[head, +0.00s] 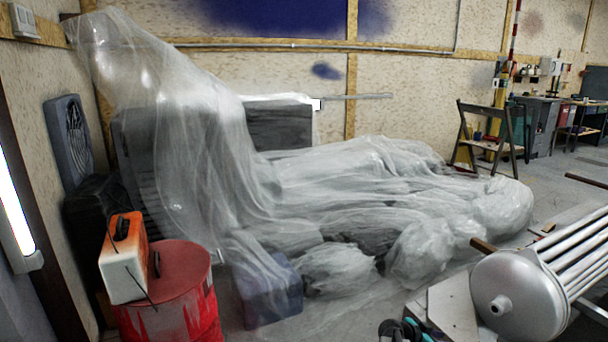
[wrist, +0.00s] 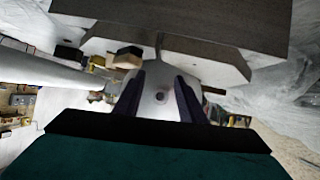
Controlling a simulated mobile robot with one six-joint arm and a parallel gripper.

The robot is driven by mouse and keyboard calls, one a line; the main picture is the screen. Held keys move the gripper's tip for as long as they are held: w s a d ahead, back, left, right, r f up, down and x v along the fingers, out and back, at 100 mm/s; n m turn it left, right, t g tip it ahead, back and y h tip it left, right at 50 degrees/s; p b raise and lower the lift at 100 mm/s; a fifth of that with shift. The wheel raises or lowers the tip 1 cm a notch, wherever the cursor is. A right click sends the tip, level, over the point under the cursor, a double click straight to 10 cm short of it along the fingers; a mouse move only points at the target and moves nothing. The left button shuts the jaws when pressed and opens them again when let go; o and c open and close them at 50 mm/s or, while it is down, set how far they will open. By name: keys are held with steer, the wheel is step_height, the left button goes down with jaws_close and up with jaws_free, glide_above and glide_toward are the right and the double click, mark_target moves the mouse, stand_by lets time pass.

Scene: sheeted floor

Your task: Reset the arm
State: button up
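My gripper (wrist: 158,88) shows in the wrist view as two dark purple fingers standing apart, with my dark green part across the bottom. A pale, rounded surface with a small dark hole shows between the fingers. I see nothing clearly held, and I cannot tell how far that surface is from the fingertips. In the head view, a small dark and teal shape (head: 402,330) at the bottom edge may be part of my arm; most of it is cut off.
A silver cylinder (head: 520,295) with pipes stands at the lower right. A red barrel (head: 185,290) carries an orange and white canister (head: 122,262) at left. Plastic sheeting (head: 350,190) covers a large heap in the middle. A wooden folding chair (head: 488,130) stands behind.

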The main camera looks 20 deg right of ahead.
steer(key=a+f+n+y+p, duration=0.25)
steer(key=a+p, duration=0.35)
steer(key=a, duration=0.8)
steer(key=a+f+n+y+p, duration=0.1)
steer(key=a+n+y+p, duration=0.15)
steer(key=a+p, duration=0.75)
steer(key=s+a+n+g+y+p, duration=0.1)
steer(key=s+a+n, duration=0.3)
steer(key=a, duration=0.6)
steer(key=s+a+n+g+y+p, duration=0.1)
steer(key=s+a+n+y+p, duration=0.1)
steer(key=s+a, duration=0.7)
steer(key=s+a+n+g+y+p, duration=0.1)
steer(key=s+a+n+y, duration=0.3)
steer(key=a, duration=0.6)
steer(key=shift+s+a+r+n+g+p, duration=0.2)
steer(key=shift+s+a+n+g+p, duration=0.3)
steer(key=shift+s+n, duration=0.95)
steer(key=shift+w+d, duration=0.1)
steer(key=shift+d, duration=0.1)
